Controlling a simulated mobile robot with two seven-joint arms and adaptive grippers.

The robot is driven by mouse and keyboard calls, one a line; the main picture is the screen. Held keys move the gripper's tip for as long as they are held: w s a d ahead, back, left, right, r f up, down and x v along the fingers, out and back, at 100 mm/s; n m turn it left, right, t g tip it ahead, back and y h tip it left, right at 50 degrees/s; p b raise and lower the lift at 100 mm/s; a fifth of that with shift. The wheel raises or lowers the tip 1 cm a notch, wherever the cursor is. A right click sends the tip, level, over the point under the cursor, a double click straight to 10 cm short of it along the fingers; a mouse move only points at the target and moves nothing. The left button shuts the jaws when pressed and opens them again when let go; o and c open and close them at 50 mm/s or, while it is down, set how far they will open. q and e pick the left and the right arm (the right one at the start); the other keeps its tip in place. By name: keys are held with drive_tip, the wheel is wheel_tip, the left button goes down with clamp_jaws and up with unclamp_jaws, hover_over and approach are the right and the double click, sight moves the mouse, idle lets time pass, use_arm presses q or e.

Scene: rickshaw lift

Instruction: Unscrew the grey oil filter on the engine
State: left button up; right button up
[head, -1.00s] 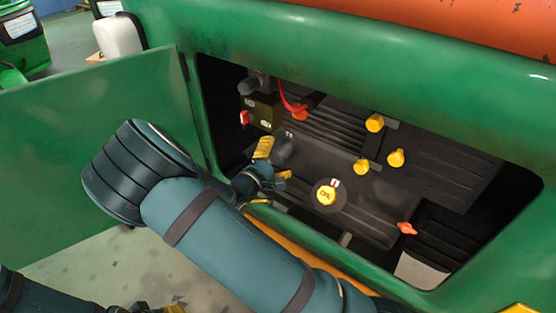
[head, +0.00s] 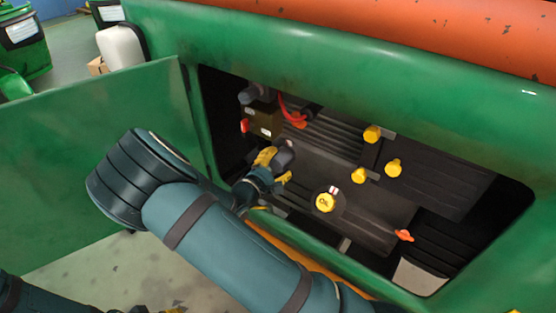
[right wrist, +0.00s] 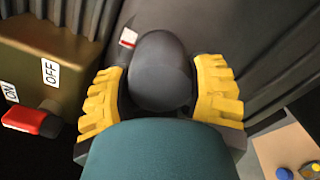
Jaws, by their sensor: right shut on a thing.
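The grey oil filter (head: 286,153) is a dark rounded cylinder on the left part of the engine. My right gripper (head: 273,165) reaches in through the open hatch, and its yellow fingers are shut on the filter. In the right wrist view the filter (right wrist: 160,72) sits between the two yellow fingers (right wrist: 160,92), one on each side. The filter's base is hidden from that view. My left gripper (head: 160,310) shows only as a sliver at the bottom edge of the head view; its jaws cannot be made out.
A box with a red switch (right wrist: 35,120) marked ON and OFF stands close to the left finger. A yellow oil cap (head: 325,202) and several yellow knobs (head: 372,134) lie to the right. The green hatch frame (head: 350,95) surrounds the opening; the open door (head: 80,170) is at left.

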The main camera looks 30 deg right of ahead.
drive_tip(key=shift+n+p, duration=1.05)
drive_tip(key=shift+n, duration=0.25)
drive_tip(key=shift+r+n+p, duration=0.1)
drive_tip(key=shift+n+p, duration=0.8)
drive_tip(key=shift+p, duration=0.05)
drive_tip(key=shift+n+p, duration=0.8)
drive_tip(key=shift+n, duration=0.3)
